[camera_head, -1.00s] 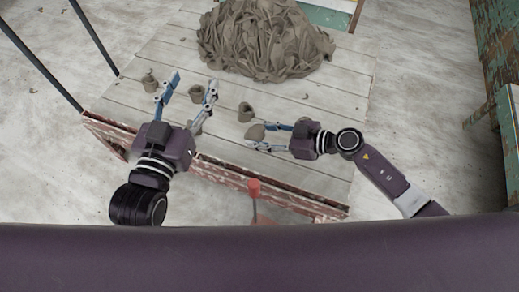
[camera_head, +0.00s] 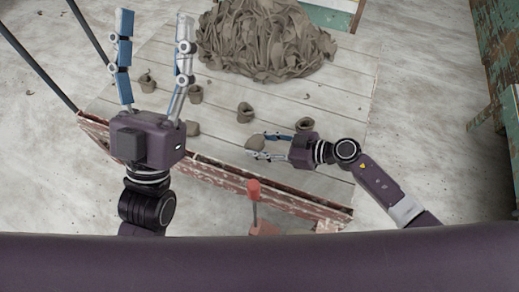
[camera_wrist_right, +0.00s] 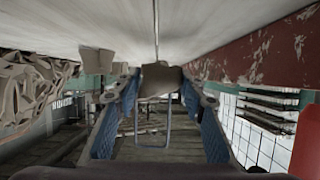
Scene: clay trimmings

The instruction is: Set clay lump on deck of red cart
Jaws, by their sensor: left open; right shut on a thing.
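The clay lump (camera_head: 255,143) is grey-brown and rounded. My right gripper (camera_head: 257,145) is shut on it, low over the pale plank deck (camera_head: 215,150). In the right wrist view the lump (camera_wrist_right: 160,80) sits between the blue-padded fingertips, close to the deck surface, which appears at the top of that view. I cannot tell whether it touches the planks. The deck has a chipped red edge (camera_head: 270,191), taken as the red cart. My left gripper (camera_head: 155,22) is open and empty, its fingers spread and pointing toward the far side.
A large heap of clay trimmings (camera_head: 265,45) covers the deck's far middle. A red-topped lever (camera_head: 254,190) rises at the near edge. Dark posts (camera_head: 42,65) stand at the left. The deck's right side is clear.

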